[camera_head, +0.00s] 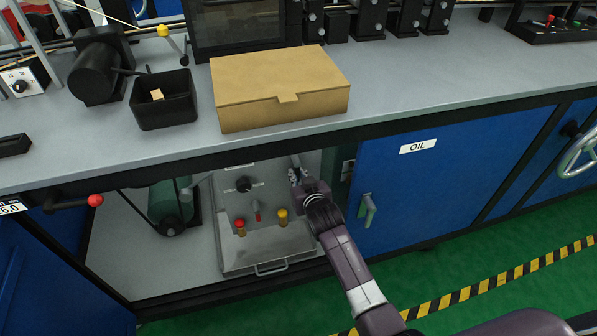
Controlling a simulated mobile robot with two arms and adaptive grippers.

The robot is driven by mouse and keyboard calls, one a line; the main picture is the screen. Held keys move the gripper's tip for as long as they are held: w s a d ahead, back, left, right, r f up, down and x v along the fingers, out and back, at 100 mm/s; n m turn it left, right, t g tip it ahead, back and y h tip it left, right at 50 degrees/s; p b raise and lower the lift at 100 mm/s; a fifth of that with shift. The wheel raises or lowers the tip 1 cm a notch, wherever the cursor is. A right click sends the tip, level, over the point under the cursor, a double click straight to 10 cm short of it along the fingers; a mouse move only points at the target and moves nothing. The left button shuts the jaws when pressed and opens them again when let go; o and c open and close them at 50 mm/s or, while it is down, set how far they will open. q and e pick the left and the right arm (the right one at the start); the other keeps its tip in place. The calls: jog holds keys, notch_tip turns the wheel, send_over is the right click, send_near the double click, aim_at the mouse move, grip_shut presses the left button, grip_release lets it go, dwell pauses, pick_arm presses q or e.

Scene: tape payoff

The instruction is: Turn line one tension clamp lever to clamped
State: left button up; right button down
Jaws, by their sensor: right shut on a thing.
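My right gripper (298,172) reaches into the open cabinet under the bench. It is shut on a small grey part at the upper right of the light grey panel (226,205); my fingers hide most of it, and I cannot tell whether it is the line one tension clamp lever. The panel carries a black knob (243,184) and a small red-tipped lever (257,211). Another black lever with a red ball (95,200) sticks out from the bench front at the left. No label reads as line one or clamped. My left gripper is not in view.
The blue OIL door (440,180) is right of my arm. A red-capped post (240,227) and a yellow-capped post (283,217) stand below the knob. A cardboard box (285,118) and a black bin (164,110) sit on the bench above. Green floor lies in front.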

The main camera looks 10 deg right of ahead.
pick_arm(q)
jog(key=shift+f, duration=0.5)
pick_arm(e)
jog(key=c, duration=2)
grip_release()
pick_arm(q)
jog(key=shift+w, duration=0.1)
pick_arm(e)
jog(key=shift+o, duration=0.2)
jog(key=shift+s, duration=0.15)
jog(key=v, duration=1.1)
jog(key=shift+s+r, duration=0.25)
jog(key=shift+s, duration=0.05)
